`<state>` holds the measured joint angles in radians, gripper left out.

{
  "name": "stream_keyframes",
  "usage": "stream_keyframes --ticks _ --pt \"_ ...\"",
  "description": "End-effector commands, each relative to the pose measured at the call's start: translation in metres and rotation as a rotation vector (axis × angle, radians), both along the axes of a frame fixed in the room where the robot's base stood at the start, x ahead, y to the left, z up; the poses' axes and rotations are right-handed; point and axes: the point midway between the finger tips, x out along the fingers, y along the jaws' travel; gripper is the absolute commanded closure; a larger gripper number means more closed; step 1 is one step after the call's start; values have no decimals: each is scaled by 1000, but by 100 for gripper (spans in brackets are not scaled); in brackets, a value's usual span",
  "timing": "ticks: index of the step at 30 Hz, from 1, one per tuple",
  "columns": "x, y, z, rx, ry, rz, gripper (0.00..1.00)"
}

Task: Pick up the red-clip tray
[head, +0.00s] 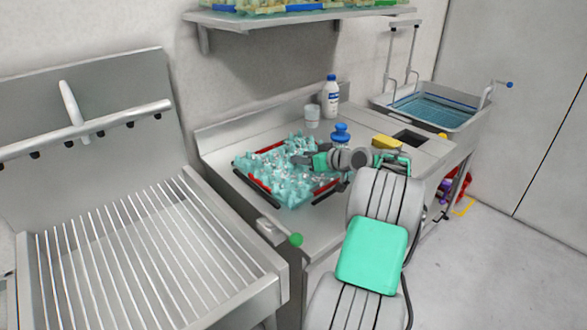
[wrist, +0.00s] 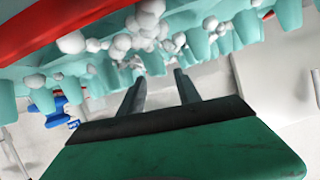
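The red-clip tray (head: 292,197) lies on the steel counter in the head view, teal and bumpy, with red clips (head: 270,148) along its edges. In the wrist view its teal underside or rim (wrist: 215,45) spans the top, with white round clumps (wrist: 140,30) and a red clip (wrist: 50,28) at upper left. My gripper (wrist: 159,77) has its two dark fingers apart, with pale surface showing between them. The fingertips are close to the tray's teal edge; I cannot tell whether they touch it. In the head view my arm reaches the tray's right side and hides part of it.
A white bottle (head: 331,98), a clear cup (head: 312,116) and a blue-capped bottle (head: 341,134) stand behind the tray. A yellow sponge (head: 387,142) lies to the right. A wall shelf (head: 300,17) hangs above. A ribbed sink unit (head: 140,245) stands at left.

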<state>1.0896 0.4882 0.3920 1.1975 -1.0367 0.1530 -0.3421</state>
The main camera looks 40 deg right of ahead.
Motion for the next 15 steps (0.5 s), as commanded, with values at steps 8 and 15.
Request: stream_keyframes --ticks 8,15 --pt "37 6 -13 0 2 3 60" --pt "38 7 -13 0 3 3 65"
